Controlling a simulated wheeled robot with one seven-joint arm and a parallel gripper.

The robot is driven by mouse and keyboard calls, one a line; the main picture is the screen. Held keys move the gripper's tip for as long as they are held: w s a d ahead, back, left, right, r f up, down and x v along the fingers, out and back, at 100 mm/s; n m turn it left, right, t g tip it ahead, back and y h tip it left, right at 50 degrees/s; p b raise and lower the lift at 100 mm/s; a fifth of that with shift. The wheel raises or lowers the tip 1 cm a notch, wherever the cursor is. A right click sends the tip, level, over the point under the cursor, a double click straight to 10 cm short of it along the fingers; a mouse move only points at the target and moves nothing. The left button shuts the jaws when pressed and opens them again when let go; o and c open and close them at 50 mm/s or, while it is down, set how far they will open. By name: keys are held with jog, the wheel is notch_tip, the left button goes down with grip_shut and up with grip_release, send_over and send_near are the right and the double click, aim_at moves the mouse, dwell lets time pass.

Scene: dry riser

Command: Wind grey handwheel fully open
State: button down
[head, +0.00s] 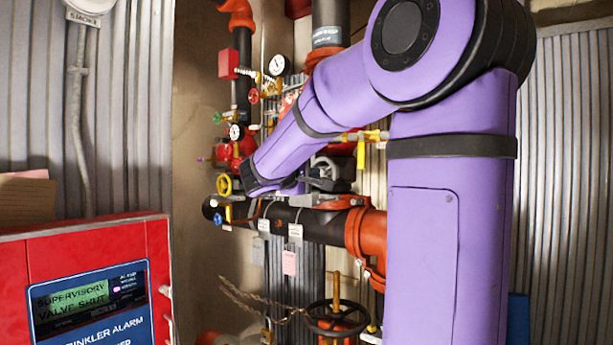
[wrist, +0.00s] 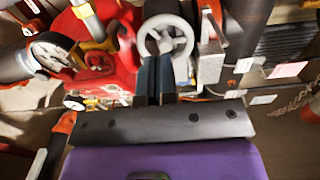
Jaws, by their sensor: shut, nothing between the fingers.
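The grey handwheel (wrist: 184,42), a small round spoked wheel, shows in the wrist view at top centre, in front of red pipework. My gripper (wrist: 155,62) has its two dark fingers together with nothing between them. The fingertips overlap the lower left rim of the wheel in the picture; I cannot tell whether they touch it. In the head view my purple arm reaches across the pipes and covers much of this area, so I cannot make out the wheel or fingertips clearly there.
A yellow handwheel (head: 224,185) and a blue one (head: 218,219) sit left of my arm. A large black handwheel (head: 336,317) is low down. A red alarm panel (head: 85,248) reads "SUPERVISORY VALVE SHUT".

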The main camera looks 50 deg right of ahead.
aim_at(333, 173)
jog(key=w+d+r, duration=0.1)
jog(key=w+d, duration=0.1)
jog(key=w+d+r, duration=0.2)
jog(key=shift+w+d+r, duration=0.15)
jog(key=shift+w+d, duration=0.1)
jog(key=shift+d, duration=0.05)
jog(key=w+f, duration=0.3)
jog(key=f, duration=0.1)
jog(key=s, duration=0.4)
jog(key=s+d, duration=0.1)
jog(key=s, duration=0.1)
jog(key=shift+s+f, duration=0.1)
jog(key=shift+s, duration=0.15)
jog(key=shift+s+d+r, duration=0.1)
jog(key=shift+s+r, duration=0.25)
jog(key=shift+w+d, duration=0.1)
jog(key=shift+d, duration=0.85)
